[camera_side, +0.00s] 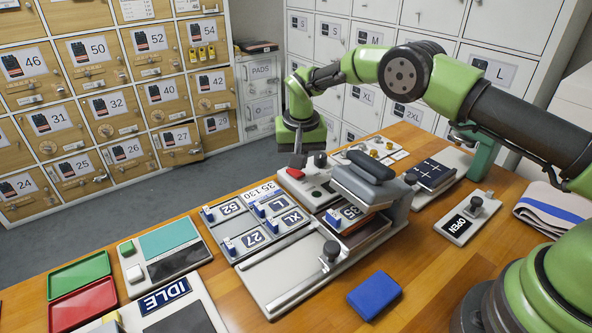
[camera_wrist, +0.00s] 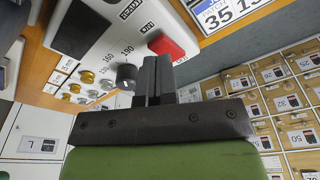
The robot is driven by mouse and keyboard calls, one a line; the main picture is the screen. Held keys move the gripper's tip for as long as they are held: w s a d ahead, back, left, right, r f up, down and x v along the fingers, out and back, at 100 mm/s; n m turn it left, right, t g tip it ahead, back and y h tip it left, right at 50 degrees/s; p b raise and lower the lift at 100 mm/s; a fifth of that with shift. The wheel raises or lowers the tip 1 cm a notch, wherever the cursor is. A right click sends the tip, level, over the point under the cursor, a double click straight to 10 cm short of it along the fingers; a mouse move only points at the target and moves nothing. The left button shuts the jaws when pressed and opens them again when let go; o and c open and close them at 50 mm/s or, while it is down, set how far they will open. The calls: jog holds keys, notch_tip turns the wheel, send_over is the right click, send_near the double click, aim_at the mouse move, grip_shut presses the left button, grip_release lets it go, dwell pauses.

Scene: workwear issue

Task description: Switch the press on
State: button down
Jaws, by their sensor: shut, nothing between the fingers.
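The press (camera_side: 372,183) stands right of centre in the side view, its grey upper plate raised above a lower bed. Its pale control box (camera_side: 312,194) is at its left, with a red switch (camera_side: 295,173) on top. In the wrist view the red switch (camera_wrist: 167,47) is just beyond my fingertips, beside a black dial (camera_wrist: 127,75) with printed temperature numbers. My gripper (camera_side: 298,160) points down over the box's far end; its fingers (camera_wrist: 155,62) are shut and empty. I cannot tell whether they touch the switch, or which way it is set.
A tray of number and size patches (camera_side: 243,222) lies left of the press. Nearby are a dark blue block (camera_side: 374,295), an OPEN sign with a knob (camera_side: 468,218) and an IDLE panel (camera_side: 165,296). Lockers (camera_side: 145,65) stand behind.

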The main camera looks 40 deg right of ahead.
jog(key=shift+f, duration=1.2)
dwell(0.4)
jog(key=shift+r, duration=3.55)
notch_tip(320, 180, up, 11)
jog(key=t, duration=0.1)
send_over(300, 175)
jog(key=s, duration=0.3)
jog(key=s+r+n+t+y, duration=0.1)
jog(key=s+r, duration=0.6)
jog(key=r, duration=0.1)
jog(key=s+r+n+t+y, duration=0.1)
jog(key=s+t, duration=0.2)
jog(key=s, duration=1.9)
jog(key=shift+d+t+y, duration=0.3)
jog(key=shift+d+y, duration=0.05)
jog(key=shift+y, duration=0.05)
